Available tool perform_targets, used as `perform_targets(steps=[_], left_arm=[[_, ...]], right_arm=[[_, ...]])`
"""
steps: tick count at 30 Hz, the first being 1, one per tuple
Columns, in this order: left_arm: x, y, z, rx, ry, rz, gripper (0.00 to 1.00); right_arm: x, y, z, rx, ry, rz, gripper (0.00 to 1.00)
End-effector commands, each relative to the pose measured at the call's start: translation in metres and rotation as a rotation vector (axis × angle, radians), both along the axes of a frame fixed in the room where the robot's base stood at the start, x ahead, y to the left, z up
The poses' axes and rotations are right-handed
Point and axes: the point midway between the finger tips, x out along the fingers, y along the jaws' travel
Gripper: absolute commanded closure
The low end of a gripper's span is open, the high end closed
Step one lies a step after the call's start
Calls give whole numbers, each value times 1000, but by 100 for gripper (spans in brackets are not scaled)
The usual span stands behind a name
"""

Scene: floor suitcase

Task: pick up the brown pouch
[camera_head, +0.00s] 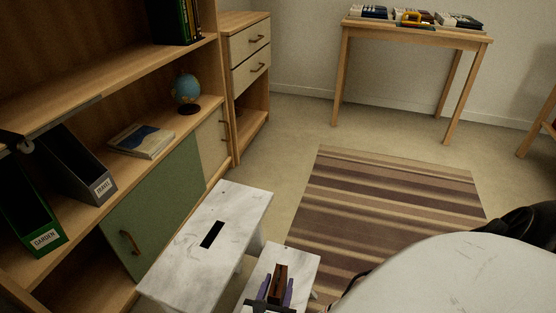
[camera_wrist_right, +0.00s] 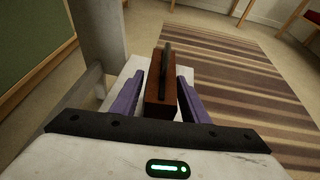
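The brown pouch (camera_head: 280,280) stands upright over the lower white step of the stool at the bottom of the head view. In the right wrist view the pouch (camera_wrist_right: 160,92) is a dark brown block with a darker strip on top. My right gripper (camera_head: 278,290) has its purple fingers on either side of the pouch. In the wrist view the right gripper (camera_wrist_right: 162,98) shows narrow gaps between fingers and pouch, so it looks open around it.
The white marbled stool (camera_head: 230,205) stands beside a wooden shelf (camera_head: 150,80) with a globe (camera_head: 187,90), a book (camera_head: 141,140) and file holders. A striped rug (camera_head: 390,200) covers open floor to the right. A wooden table (camera_head: 420,32) stands at the back.

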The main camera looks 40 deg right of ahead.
Motion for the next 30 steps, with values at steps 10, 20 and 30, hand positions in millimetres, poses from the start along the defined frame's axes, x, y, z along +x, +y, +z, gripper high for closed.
perform_targets(steps=[10, 20, 30], left_arm=[[0, 0, 0, 0, -1, 2, 69], [-10, 13, 20, -7, -49, 64, 69], [-14, 26, 38, 6, -102, 100, 69]], right_arm=[[0, 0, 0, -1, 0, -1, 93], [0, 0, 44, 2, -1, -2, 93], [1, 0, 98, 0, -2, 1, 93]])
